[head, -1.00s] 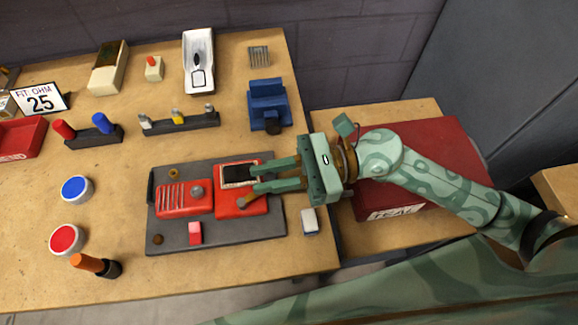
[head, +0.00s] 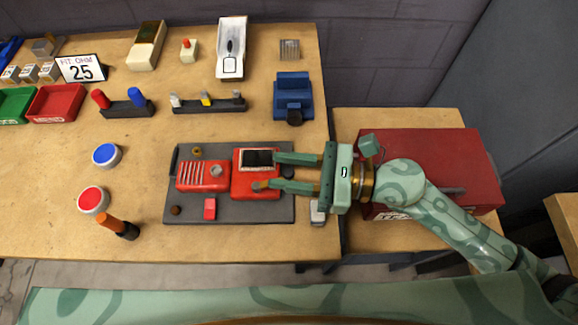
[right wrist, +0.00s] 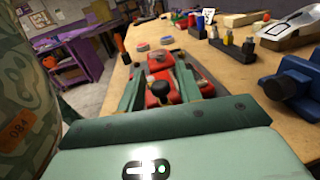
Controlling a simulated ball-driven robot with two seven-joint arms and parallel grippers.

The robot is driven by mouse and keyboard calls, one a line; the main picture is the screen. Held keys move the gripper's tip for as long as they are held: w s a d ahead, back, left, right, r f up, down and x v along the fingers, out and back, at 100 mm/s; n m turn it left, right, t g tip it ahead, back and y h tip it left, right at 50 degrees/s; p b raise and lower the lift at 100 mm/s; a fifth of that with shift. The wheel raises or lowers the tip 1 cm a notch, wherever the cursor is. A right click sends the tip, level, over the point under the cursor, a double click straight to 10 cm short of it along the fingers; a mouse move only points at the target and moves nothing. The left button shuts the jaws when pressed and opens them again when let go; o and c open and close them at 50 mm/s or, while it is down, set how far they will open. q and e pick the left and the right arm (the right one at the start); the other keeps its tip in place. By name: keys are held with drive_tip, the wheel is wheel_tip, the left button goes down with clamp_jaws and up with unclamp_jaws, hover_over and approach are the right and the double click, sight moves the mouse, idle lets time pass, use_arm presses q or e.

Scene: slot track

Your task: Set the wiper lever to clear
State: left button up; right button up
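A grey board (head: 228,213) near the front edge of the table carries a red ribbed housing (head: 190,177) with a grey knob (head: 215,170). Beside it is a red block (head: 242,183) with a dark window (head: 256,158). No label shows which part is the wiper lever. My right gripper (head: 270,172) comes in from the right, open, its fingers over the block's right part. A dark knob (right wrist: 163,90) shows between the fingers in the right wrist view; touching cannot be told. My left gripper is out of view.
A blue vise-like block (head: 293,92) stands behind the gripper. A small pale block (head: 317,212) lies at the board's right. Blue (head: 106,155) and red (head: 92,200) buttons and an orange-handled piece (head: 115,226) stand left. A red case (head: 455,160) lies beneath my right arm.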

idle(0.5)
drive_tip(key=s+d+b, duration=0.1)
drive_tip(key=s+d, duration=0.2)
drive_tip(key=d, duration=1.3)
